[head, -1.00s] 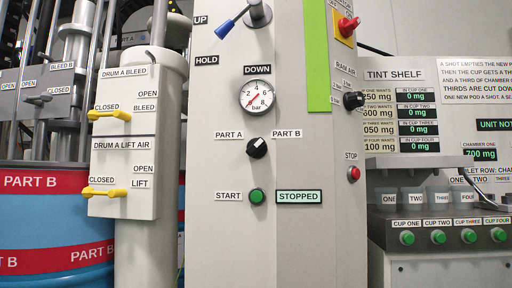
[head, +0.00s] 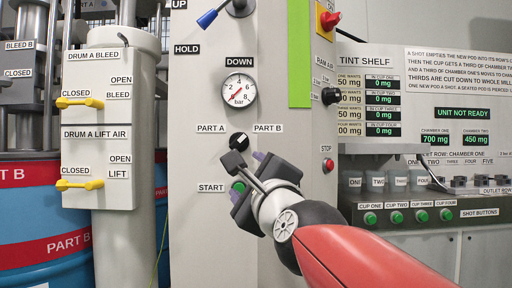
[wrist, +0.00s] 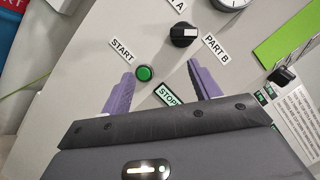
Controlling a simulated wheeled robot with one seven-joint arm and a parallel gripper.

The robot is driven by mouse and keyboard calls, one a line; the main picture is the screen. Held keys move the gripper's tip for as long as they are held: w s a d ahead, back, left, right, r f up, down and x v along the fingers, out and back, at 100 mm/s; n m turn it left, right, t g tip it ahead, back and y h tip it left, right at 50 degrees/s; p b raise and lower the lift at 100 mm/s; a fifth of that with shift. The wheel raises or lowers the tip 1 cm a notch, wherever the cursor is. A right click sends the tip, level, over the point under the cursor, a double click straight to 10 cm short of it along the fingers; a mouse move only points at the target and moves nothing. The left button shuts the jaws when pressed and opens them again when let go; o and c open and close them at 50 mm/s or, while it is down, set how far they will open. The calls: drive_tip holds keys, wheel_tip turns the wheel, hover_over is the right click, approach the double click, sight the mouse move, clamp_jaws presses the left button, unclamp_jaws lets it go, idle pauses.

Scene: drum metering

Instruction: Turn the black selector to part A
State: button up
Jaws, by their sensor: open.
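The black selector (head: 239,142) is a round knob on the pale panel, between the PART A label (head: 210,128) and the PART B label (head: 268,128). Its white mark appears to lean to the upper right, toward PART B. The selector also shows in the wrist view (wrist: 184,36), beyond the right fingertip and clear of both fingers. My gripper (head: 246,172) is open and empty, in front of the panel just below the selector. In the wrist view, its purple fingers (wrist: 160,68) stand on either side of the green START button, with the selector farther up.
The green START button (head: 239,187) is behind my gripper. The STOPPED display is hidden in the head view. A pressure gauge (head: 239,90) is above the selector. A black knob (head: 330,96) and red STOP button (head: 327,165) are to the right. Yellow valve handles (head: 80,102) are left.

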sight(240, 144)
drive_tip(key=w+r+m, duration=0.1)
drive_tip(key=w+r, duration=0.1)
drive_tip(key=w+a+r+m+t+p, duration=0.1)
drive_tip(key=w+r, duration=0.1)
drive_tip(key=w, duration=0.1)
drive_tip(key=w+r, duration=0.2)
drive_tip(key=shift+w+a+m+h+p, duration=0.2)
drive_tip(key=shift+a+m+h+p, duration=0.1)
drive_tip(key=shift+m+h+p, duration=0.1)
drive_tip(key=shift+c, duration=0.3)
drive_tip(key=c, duration=0.9)
